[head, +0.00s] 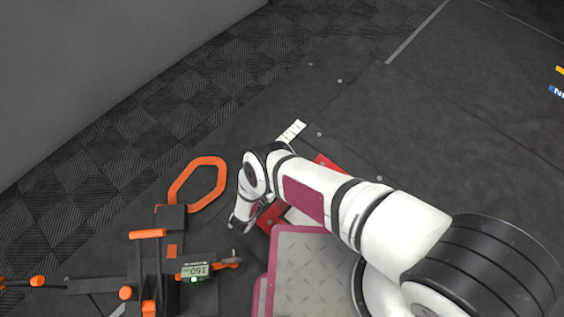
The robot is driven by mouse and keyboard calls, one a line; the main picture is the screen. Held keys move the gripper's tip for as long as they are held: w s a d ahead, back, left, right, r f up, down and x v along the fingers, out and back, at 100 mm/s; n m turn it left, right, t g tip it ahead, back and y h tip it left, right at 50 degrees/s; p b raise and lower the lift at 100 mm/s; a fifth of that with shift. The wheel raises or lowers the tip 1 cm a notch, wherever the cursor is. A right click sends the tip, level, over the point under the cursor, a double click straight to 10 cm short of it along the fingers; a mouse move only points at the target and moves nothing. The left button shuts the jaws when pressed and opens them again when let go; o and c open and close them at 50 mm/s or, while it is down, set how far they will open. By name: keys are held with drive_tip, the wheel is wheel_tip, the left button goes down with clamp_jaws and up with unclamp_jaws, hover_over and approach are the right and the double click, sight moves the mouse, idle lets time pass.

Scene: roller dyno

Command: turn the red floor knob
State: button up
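My arm reaches from the lower right toward the picture's middle in the head view and bends down at its wrist. My gripper (241,227) is at the low end of the wrist, small and dark, close above the floor. Its fingers are too small and shaded to tell open from shut. Red surfaces (269,216) show just right of the gripper, partly behind my arm. I cannot make out a distinct red knob; it may be hidden by the wrist or be part of these red surfaces.
An orange loop (207,171) lies left of my wrist. A device with a green digital display (196,270) and orange-handled parts (148,234) stand at lower left. A white marked strip (291,131) lies beyond the wrist. Dark floor at upper right is mostly clear; a grey wall (90,70) bounds the upper left.

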drive_tip(key=shift+d, duration=0.1)
idle(0.3)
drive_tip(key=o, duration=1.2)
drive_tip(key=shift+c, duration=0.2)
